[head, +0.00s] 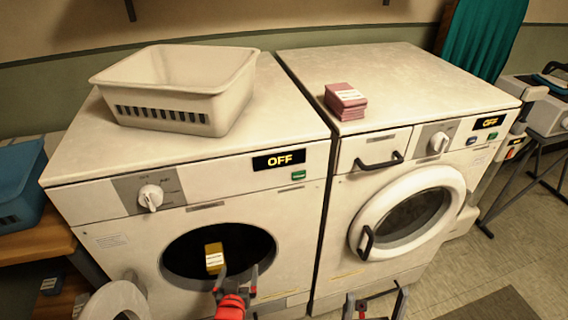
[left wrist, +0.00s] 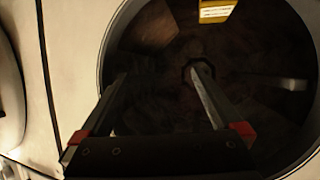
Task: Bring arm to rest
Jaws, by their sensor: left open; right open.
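My left gripper (head: 237,280) is open and empty in front of the round opening of the left machine (head: 105,215). In the left wrist view its fingers (left wrist: 158,98) reach toward the dark drum (left wrist: 270,50), with nothing between them. A yellow block with a white label (head: 214,256) shows in the opening, just beyond the left gripper; it also shows at the top of the left wrist view (left wrist: 217,11), apart from the fingers. My right gripper (head: 375,300) is open and empty low in front of the right machine (head: 330,240).
The left machine's round door (head: 115,298) stands open at the left. The right machine's door (head: 445,188) looks shut. A white basket (head: 180,102) and pink stacked blocks (head: 345,100) sit on top. A blue bin (head: 15,185) is far left.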

